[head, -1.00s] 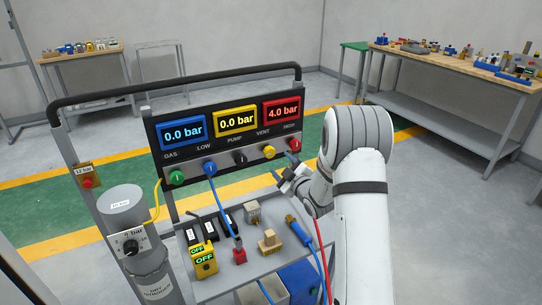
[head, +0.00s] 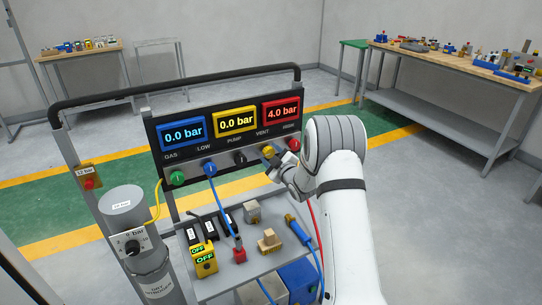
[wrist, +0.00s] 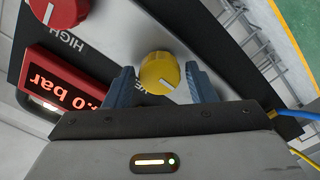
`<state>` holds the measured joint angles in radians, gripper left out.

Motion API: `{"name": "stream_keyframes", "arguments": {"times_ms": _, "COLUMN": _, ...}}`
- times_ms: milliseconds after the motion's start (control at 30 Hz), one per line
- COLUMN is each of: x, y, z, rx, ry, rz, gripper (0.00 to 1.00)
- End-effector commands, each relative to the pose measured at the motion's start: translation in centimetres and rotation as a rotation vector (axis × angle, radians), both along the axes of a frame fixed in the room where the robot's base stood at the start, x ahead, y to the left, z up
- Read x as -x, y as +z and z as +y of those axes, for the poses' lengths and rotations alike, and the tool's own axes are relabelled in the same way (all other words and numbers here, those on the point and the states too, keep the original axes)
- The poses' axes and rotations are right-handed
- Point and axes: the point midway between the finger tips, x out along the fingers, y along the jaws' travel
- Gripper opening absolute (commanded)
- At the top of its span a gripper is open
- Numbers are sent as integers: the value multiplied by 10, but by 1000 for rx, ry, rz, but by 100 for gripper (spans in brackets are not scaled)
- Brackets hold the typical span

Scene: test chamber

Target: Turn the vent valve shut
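In the head view the yellow knob (head: 269,151) shows partly behind my gripper (head: 278,160). In the wrist view my gripper (wrist: 160,86) has its two blue fingers on either side of the knob, with gaps visible on both sides. It is open. The yellow gauge (head: 236,120) reads 0.0 bar, the blue gauge (head: 183,133) 0.0 bar and the red gauge (head: 281,110) 4.0 bar.
The red HIGH knob (wrist: 58,10) is close beside the vent knob. The black pump knob (head: 239,158), blue knob (head: 210,168) and green knob (head: 177,178) are to its left. Below is a grey shelf (head: 225,275) with small parts and a blue hose.

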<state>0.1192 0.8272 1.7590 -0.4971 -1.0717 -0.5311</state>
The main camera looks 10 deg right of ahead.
Motion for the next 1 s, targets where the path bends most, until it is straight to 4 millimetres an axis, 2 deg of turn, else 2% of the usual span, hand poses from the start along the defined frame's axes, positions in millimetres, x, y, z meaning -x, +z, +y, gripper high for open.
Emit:
{"name": "stream_keyframes", "arguments": {"times_ms": 67, "x": 0, "y": 0, "z": 0, "rx": 0, "ry": 0, "rz": 0, "gripper": 44}}
{"name": "stream_keyframes", "arguments": {"times_ms": 433, "x": 0, "y": 0, "z": 1, "rx": 0, "ry": 2, "rz": 1, "gripper": 14}}
{"name": "stream_keyframes", "arguments": {"times_ms": 767, "x": 0, "y": -3, "z": 1, "rx": -45, "ry": 2, "rz": 15, "gripper": 14}}
{"name": "stream_keyframes", "arguments": {"times_ms": 1000, "x": 0, "y": -5, "z": 1, "rx": -190, "ry": 1, "rz": 60, "gripper": 14}}
